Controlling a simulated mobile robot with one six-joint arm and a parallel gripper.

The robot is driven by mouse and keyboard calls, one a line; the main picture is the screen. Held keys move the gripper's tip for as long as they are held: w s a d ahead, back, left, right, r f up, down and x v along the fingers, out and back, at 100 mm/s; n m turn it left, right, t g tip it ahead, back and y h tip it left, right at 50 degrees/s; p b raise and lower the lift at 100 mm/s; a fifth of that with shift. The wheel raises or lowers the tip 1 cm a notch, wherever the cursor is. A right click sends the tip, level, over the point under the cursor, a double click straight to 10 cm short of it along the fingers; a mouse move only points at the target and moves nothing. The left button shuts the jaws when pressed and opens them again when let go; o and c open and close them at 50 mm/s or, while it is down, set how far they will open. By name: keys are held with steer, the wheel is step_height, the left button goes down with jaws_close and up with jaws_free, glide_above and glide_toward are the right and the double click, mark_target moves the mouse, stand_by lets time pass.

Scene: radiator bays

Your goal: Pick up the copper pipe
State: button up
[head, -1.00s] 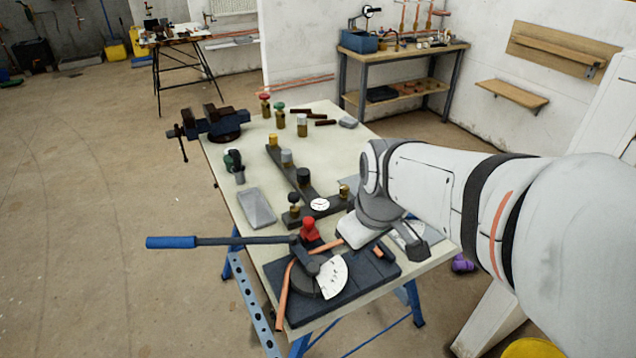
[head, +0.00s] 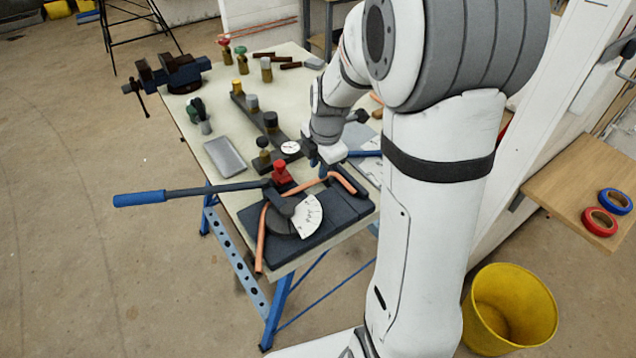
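The copper pipe (head: 263,238) lies bent in the pipe bender (head: 292,218) on the near end of the workbench. One end hangs past the bench's front edge. The pipe runs back around the bender's round former and then right, with a short bend at its right end. The bender's long handle (head: 190,191) with a blue grip points left. My gripper (head: 322,163) is just behind the pipe's right-hand stretch and looks apart from it. Its fingers are small and partly hidden, so I cannot tell whether they are open.
A grey tray (head: 225,157), a dark manifold with a white gauge (head: 290,147), a vice (head: 172,72) and several valves stand on the bench. A yellow bucket (head: 511,308) is on the floor at right. A wooden shelf (head: 570,185) holds red and blue tape rolls.

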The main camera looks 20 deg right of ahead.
mark_target(315, 181)
steer(key=f, duration=0.3)
steer(key=w+f+p, duration=0.1)
steer(key=f, duration=0.1)
steer(key=shift+w+a, duration=0.1)
steer(key=shift+a, duration=0.2)
jaws_close()
